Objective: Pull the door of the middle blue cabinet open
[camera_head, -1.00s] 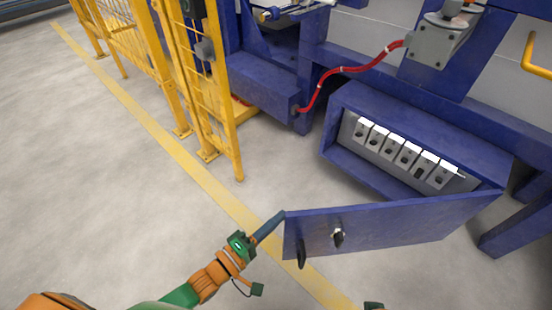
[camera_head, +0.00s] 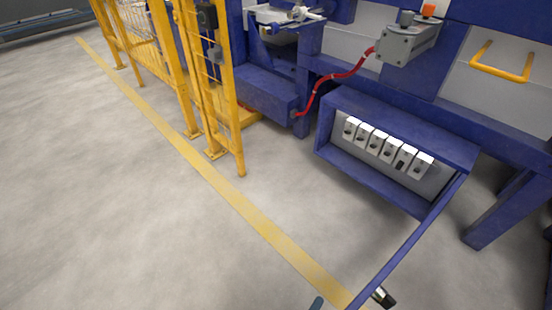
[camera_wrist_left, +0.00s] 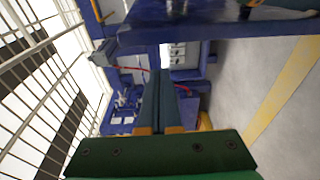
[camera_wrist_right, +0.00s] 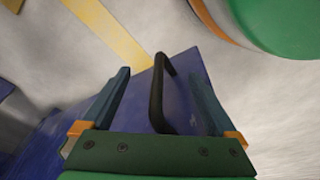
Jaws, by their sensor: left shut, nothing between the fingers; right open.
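The blue cabinet (camera_head: 330,150) stands open on the right of the head view, with a row of white switches (camera_head: 385,146) inside. Its blue door (camera_head: 412,246) is swung far out and seen nearly edge-on. My left gripper (camera_wrist_left: 164,78) is shut and empty. Only its tip (camera_head: 317,303) shows in the head view, left of the door's lower end.
A yellow safety fence (camera_head: 228,95) stands on the left. A red hose (camera_head: 335,78) runs to a grey box (camera_head: 408,43) above the cabinet. A yellow line (camera_head: 240,205) crosses the open grey floor. A blue frame leg (camera_head: 505,208) stands right of the cabinet.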

